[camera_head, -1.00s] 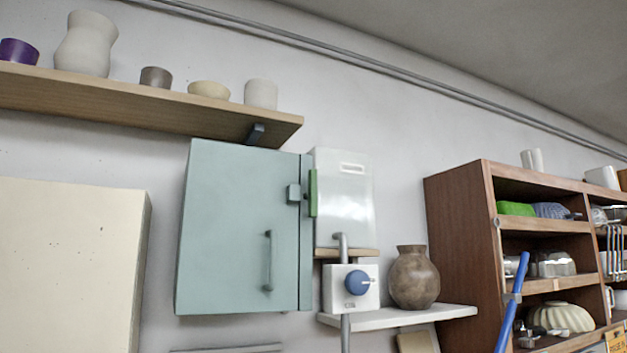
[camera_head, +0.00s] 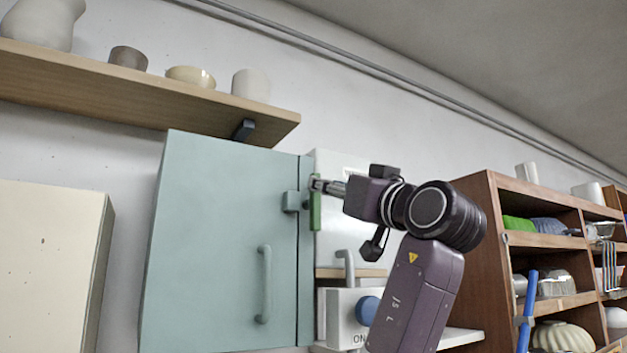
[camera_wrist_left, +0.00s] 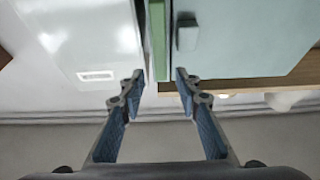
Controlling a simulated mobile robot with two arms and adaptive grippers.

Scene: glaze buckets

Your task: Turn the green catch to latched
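The green catch (camera_head: 315,212) is an upright bar at the right edge of the pale teal cabinet (camera_head: 215,235), beside a grey block (camera_head: 291,201) on its door. The cabinet door looks closed. My left gripper (camera_head: 318,184) is at the catch's upper end, covering part of it. In the left wrist view, which is upside down, the catch (camera_wrist_left: 158,42) stands between and beyond the open fingers (camera_wrist_left: 160,88). The fingers are apart, with nothing gripped. I cannot tell whether they touch the catch. My right gripper is not in view.
A white box (camera_head: 340,225) is right of the catch. Below it are a pipe and a switch box with a blue knob (camera_head: 367,310). A wooden shelf (camera_head: 130,92) with pots hangs above the cabinet. A brown shelf unit (camera_head: 478,200) stands at right.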

